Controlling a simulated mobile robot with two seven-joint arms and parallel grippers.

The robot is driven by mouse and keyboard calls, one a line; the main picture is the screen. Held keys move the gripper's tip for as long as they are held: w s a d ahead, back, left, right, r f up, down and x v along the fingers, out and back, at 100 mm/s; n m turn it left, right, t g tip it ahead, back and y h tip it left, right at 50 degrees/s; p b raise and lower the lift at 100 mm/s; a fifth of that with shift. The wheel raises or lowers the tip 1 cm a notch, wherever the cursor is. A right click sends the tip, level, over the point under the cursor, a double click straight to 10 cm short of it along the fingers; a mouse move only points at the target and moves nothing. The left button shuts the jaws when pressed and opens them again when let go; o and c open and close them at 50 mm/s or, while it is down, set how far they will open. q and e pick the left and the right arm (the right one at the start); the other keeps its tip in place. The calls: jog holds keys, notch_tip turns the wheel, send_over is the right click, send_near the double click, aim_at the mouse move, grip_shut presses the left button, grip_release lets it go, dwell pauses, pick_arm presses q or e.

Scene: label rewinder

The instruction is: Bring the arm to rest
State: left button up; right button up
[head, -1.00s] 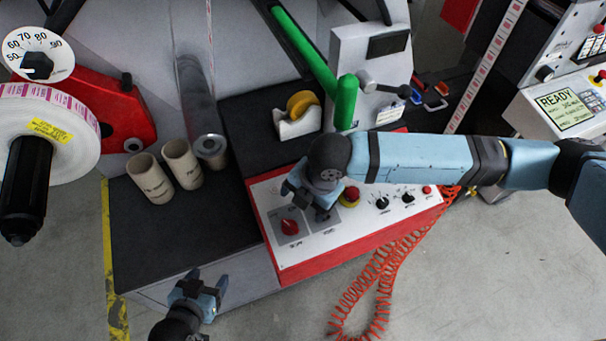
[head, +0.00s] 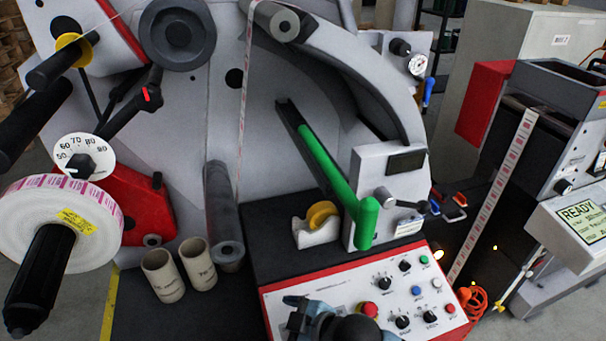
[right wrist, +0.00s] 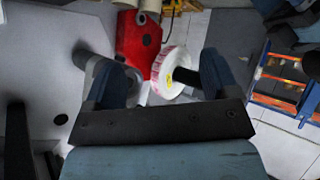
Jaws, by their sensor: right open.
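My right gripper (head: 298,314) shows at the bottom edge of the head view, in front of the lower left of the control panel (head: 330,293). Its wrist hides part of the panel, and my forearm lies below the frame. In the right wrist view its two blue fingers (right wrist: 160,68) stand wide apart with nothing between them. The white label roll (right wrist: 172,74) shows beyond the fingers, well away from them. My left gripper is out of the head view.
The label roll (head: 60,232) sits on a black spindle at left. Two cardboard cores (head: 163,276) stand on the dark deck. A tape dispenser (head: 316,226) and a green bar (head: 335,180) are behind the panel. A machine with a READY screen (head: 580,218) stands at right.

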jog(key=s+d+f+m+t+h, duration=0.1)
jog(key=d+f+m, duration=0.1)
jog(key=d+m, duration=0.1)
jog(key=s+d+f+m+t+h, duration=0.1)
jog(key=d+f+m+t, duration=0.1)
jog(key=d+f+m, duration=0.1)
jog(key=d+f+m+t+h, duration=0.1)
jog(key=d+f+m, duration=0.1)
jog(key=d, duration=0.3)
jog(key=shift+s+d+f+m, duration=0.2)
jog(key=shift+s+f+m, duration=0.2)
jog(key=shift+f, duration=0.05)
jog(key=s+d+f+m+t+h, duration=0.1)
jog(key=s+d+f+m+h, duration=0.2)
jog(key=s+d+f, duration=0.3)
jog(key=s+d+m, duration=0.1)
jog(key=d, duration=0.4)
jog(key=shift+s+d+h, duration=0.2)
jog(key=shift+d+h, duration=0.05)
jog(key=shift+h, duration=0.15)
